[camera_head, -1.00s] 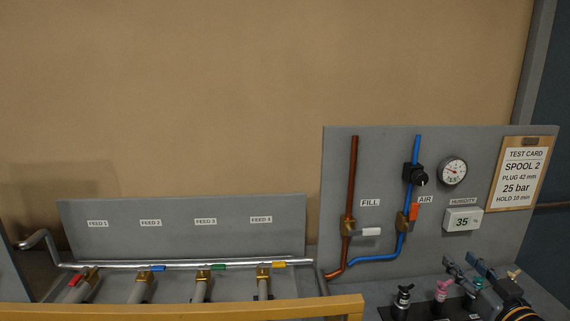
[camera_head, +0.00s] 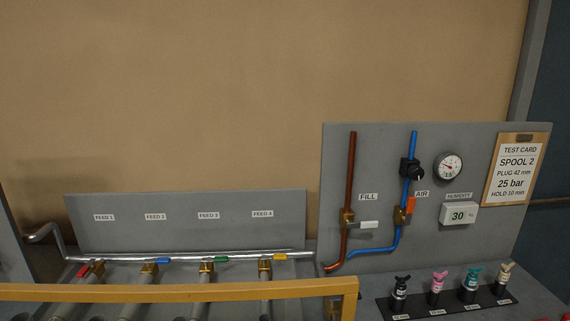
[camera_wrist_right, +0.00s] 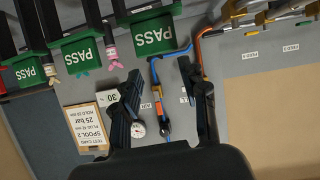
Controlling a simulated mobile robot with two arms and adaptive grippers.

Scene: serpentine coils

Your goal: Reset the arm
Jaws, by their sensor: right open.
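My right gripper (camera_wrist_right: 163,108) shows only in the right wrist view. Its two dark fingers stand wide apart, with nothing between them held. Behind them, in an upturned picture, are the blue air pipe (camera_wrist_right: 154,80), the gauge (camera_wrist_right: 138,129) and the grey panel. Neither gripper shows in the head view, and my left gripper is not seen at all.
The panel (camera_head: 380,145) carries the fill and air valves, a humidity box (camera_head: 458,214) and the test card (camera_head: 515,170). Several plugs stand in a black rack (camera_head: 450,304). A yellow rail (camera_head: 180,292) crosses the front. Green PASS bins (camera_wrist_right: 152,35) show in the wrist view.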

